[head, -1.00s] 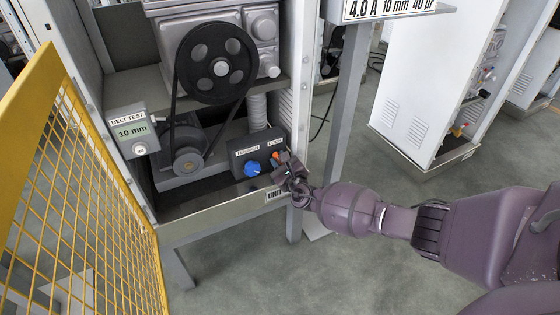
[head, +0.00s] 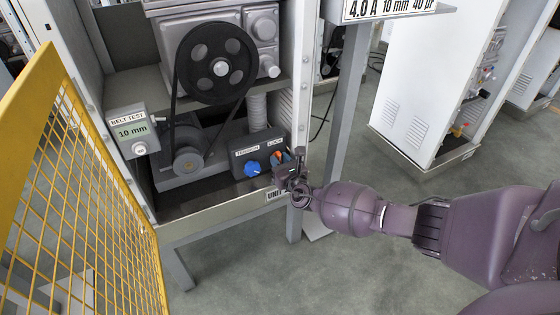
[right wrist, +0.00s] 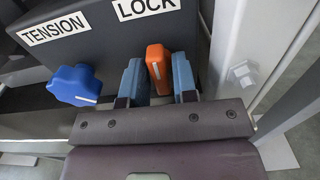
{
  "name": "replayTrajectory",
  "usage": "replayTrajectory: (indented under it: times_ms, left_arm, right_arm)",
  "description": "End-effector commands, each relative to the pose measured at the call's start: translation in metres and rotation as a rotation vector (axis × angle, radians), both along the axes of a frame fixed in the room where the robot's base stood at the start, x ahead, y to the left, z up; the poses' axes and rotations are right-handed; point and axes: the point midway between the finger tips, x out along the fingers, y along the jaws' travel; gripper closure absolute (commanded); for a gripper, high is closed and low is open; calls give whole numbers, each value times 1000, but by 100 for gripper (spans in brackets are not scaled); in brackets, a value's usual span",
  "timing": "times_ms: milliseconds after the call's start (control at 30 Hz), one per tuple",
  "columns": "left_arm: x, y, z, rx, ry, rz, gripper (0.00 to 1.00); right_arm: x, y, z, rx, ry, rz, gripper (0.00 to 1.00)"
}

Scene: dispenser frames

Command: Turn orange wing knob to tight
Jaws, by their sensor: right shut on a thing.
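The orange wing knob (right wrist: 158,66) sits under the LOCK label on a dark control box (head: 256,153). It stands between the two blue fingers of my right gripper (right wrist: 157,82), which is shut on it. A small white mark shows on the knob's end. In the head view my right gripper (head: 285,162) is at the right end of the box and mostly covers the knob. The left gripper is not in view.
A blue lobed knob (right wrist: 76,86) under the TENSION label is just left of my gripper. A white upright post (right wrist: 252,55) stands close on the right. A belt test display (head: 132,132) reads 10 mm. A yellow mesh guard (head: 85,190) is at the left.

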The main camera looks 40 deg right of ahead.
Motion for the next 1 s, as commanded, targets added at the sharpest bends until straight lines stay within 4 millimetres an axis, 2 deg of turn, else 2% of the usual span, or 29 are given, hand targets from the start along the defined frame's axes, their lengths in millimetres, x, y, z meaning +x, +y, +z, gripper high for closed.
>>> replayTrajectory:
  times_ms: [267,300,400,1000]
  left_arm:
    - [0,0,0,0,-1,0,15]
    - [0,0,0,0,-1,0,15]
    - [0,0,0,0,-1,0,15]
    - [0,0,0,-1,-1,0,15]
  right_arm:
    - [1,0,1,2,-2,-1,97]
    - [1,0,1,2,-2,-1,72]
    - [1,0,1,1,-2,-1,58]
    - [-3,-1,0,0,0,0,58]
